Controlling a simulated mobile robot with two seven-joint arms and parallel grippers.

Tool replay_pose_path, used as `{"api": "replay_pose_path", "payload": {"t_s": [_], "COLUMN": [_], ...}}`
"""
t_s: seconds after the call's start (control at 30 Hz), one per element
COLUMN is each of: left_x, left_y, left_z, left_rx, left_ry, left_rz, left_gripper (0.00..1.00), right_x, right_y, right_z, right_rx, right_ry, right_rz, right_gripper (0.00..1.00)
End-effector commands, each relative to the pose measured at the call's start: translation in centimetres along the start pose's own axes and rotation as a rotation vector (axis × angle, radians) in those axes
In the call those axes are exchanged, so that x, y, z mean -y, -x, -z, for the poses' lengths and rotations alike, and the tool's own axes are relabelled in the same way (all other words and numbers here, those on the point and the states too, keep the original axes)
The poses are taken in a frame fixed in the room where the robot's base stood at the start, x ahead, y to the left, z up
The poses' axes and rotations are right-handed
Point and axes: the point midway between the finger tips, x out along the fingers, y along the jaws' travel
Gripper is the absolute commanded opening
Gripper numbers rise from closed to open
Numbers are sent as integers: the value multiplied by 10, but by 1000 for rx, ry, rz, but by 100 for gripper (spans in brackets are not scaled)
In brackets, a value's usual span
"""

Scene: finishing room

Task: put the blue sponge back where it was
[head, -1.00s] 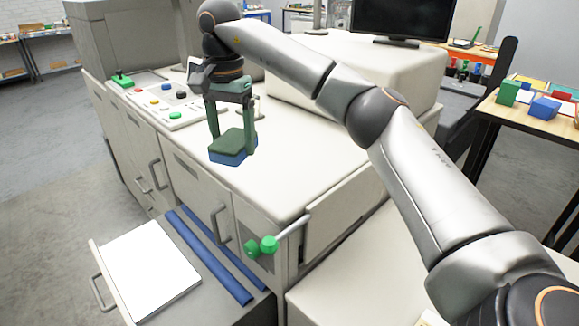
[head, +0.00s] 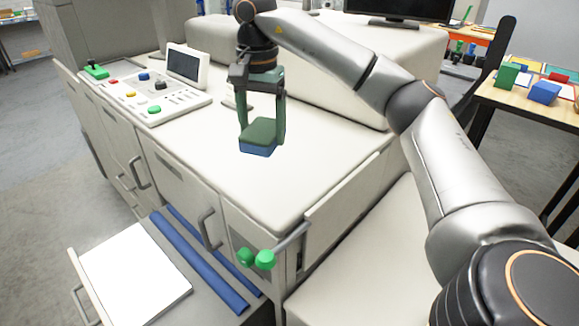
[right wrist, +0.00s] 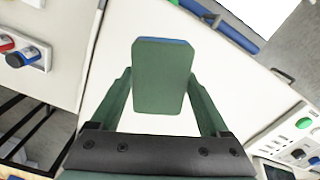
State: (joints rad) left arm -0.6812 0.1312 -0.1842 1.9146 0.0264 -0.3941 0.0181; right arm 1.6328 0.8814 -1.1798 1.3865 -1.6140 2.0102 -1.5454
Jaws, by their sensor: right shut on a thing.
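The blue sponge (head: 257,150) has a green upper layer and a blue lower layer. My right gripper (head: 262,130) points down over the white machine top (head: 200,128) and is shut on the sponge, one finger at each side. The sponge looks level; I cannot tell how far it is above the top. In the right wrist view the sponge (right wrist: 161,80) shows its green face between the fingers, with a thin blue edge at its far end. My left gripper is not in view. No marked place for the sponge can be made out.
A control panel (head: 140,95) with coloured buttons and a small screen (head: 185,66) stands left of the gripper. A raised white housing (head: 330,75) is behind it. Green knobs (head: 264,260) and an open drawer (head: 135,272) are at the front. The nearer machine top is clear.

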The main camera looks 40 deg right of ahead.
Motion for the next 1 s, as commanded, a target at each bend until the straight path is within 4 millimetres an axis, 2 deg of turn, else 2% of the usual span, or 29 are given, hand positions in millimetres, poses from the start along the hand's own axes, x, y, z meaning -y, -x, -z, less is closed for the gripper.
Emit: {"api": "replay_pose_path", "payload": {"t_s": [0.07, 0.2, 0.5, 0.7, 1.0], "left_x": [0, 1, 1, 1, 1], "left_y": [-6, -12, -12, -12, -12], "left_z": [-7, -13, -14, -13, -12], "left_rx": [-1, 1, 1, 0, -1], "left_ry": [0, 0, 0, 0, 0], "left_rz": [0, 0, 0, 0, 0], "left_gripper": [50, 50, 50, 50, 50], "right_x": [-15, -32, -51, -50, -50], "right_y": [-22, -43, -63, -89, -92], "right_z": [5, 11, 18, 18, 18], "right_rx": [3, 1, 0, 0, -1], "right_ry": [0, -1, -1, 0, 0], "right_rz": [-4, -2, -2, -1, 1], "right_gripper": [35, 35, 35, 35, 35]}}
